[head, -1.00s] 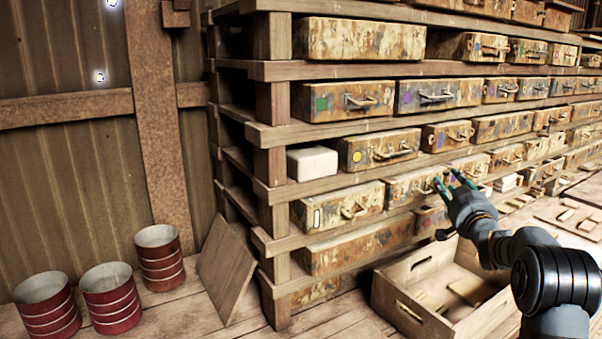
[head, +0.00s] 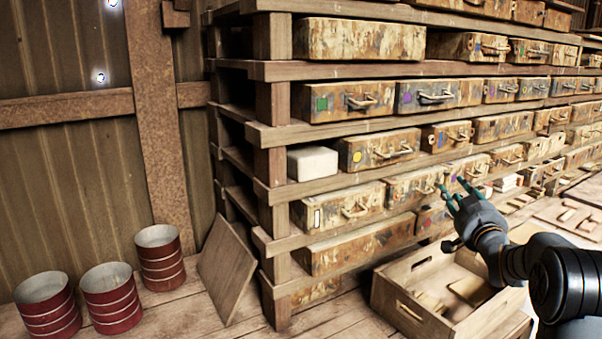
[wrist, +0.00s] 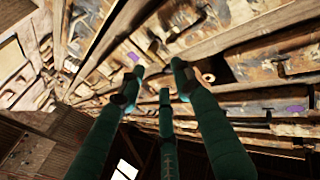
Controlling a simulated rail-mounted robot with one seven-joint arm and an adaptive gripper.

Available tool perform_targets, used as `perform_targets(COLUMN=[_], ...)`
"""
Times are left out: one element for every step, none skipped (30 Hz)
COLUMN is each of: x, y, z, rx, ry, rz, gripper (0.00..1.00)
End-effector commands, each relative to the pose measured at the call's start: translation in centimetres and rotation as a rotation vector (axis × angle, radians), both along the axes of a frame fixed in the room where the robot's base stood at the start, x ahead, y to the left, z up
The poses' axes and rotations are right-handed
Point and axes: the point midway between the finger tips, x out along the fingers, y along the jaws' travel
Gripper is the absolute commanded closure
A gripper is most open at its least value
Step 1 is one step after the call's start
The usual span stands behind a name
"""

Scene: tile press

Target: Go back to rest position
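My gripper (head: 453,190) is in front of the lower middle of the wooden shelf rack (head: 272,120), at the right of the head view. Its teal fingers are spread apart and nothing shows between them. In the wrist view the fingers (wrist: 158,82) point at the rack, also spread and empty. A drawer box with a purple mark (head: 465,168) is just behind the fingertips in the head view. I cannot tell whether the fingers touch it.
A wooden crate (head: 398,310) with flat pieces inside stands on the floor below my gripper. A white block (head: 313,162) sits on a shelf. A board (head: 226,268) leans on the rack. Several red cans (head: 110,297) stand at left. More flat pieces (head: 565,215) lie at right.

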Motion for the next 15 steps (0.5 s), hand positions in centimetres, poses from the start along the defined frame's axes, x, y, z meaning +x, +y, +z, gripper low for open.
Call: perform_targets(x=[-1.0, -1.6, -2.2, -2.7, -3.3, -4.0, -4.4, -4.9, -5.5, -6.0, -6.4, -7.0, -7.1, -6.3, -5.6], y=[0.0, 0.0, 0.1, 0.2, 0.2, 0.2, 0.2, 0.3, 0.4, 0.5, 0.5, 0.5, 0.5, 0.5, 0.5], z=[-0.1, -0.1, -0.2, -0.2, -0.3, -0.3, -0.4, -0.4, -0.5, -0.6, -0.5, -0.6, -0.7, -0.6, -0.5], rx=[0.0, 0.0, -0.001, -0.001, 0.0, 0.0, 0.0, -0.001, -0.001, -0.001, -0.002, -0.001, -0.001, -0.001, -0.002], ry=[0.001, 0.0, 0.001, 0.0, 0.001, 0.0, 0.001, 0.0, 0.001, 0.001, 0.0, 0.001, 0.001, 0.0, -0.002], rz=[-0.002, -0.002, 0.0, 0.0, 0.0, -0.001, -0.001, 0.0, 0.001, 0.001, 0.002, 0.001, 0.002, 0.003, 0.003], gripper=[0.67, 0.67, 0.67, 0.67, 0.67, 0.67, 0.67, 0.67, 0.67, 0.67, 0.67, 0.67, 0.67, 0.67, 0.67])
